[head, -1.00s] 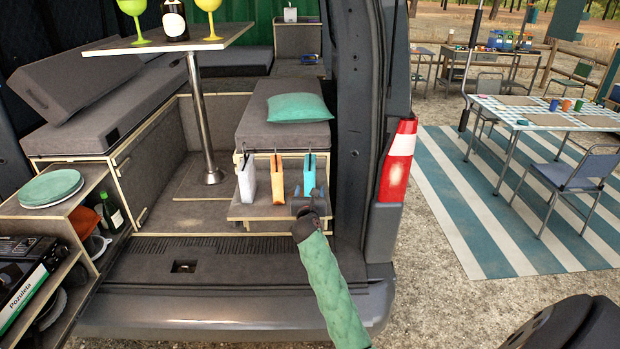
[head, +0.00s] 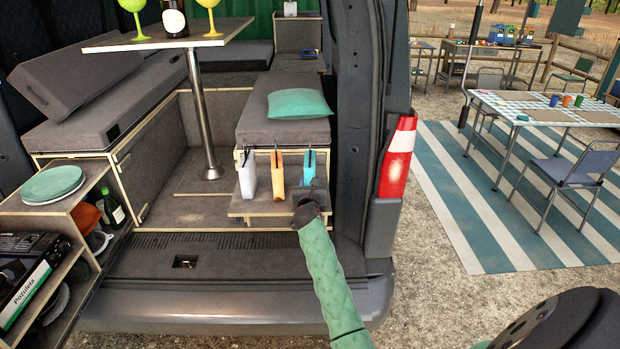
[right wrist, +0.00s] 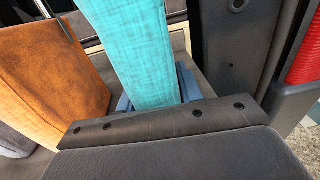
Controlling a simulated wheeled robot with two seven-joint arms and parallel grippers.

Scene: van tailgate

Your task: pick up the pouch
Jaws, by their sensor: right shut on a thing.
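Three pouches hang in a row from the front of the bench: a white one (head: 249,176), an orange one (head: 277,175) and a turquoise one (head: 301,170). My right gripper (head: 309,193) is at the turquoise pouch, its dark body hiding the fingers in the head view. In the right wrist view the turquoise pouch (right wrist: 135,55) stands between the blue finger pads (right wrist: 155,92), and the gripper is shut on its lower part. The orange pouch (right wrist: 50,85) is beside it on the left, apart from the fingers. My left gripper is not in view.
A low step (head: 262,207) lies under the pouches. A cushioned bench (head: 262,105) with a green pillow (head: 298,104) is above them. The van's pillar (head: 352,130) and tail light (head: 397,160) are close on the right. The van floor (head: 185,212) to the left is open.

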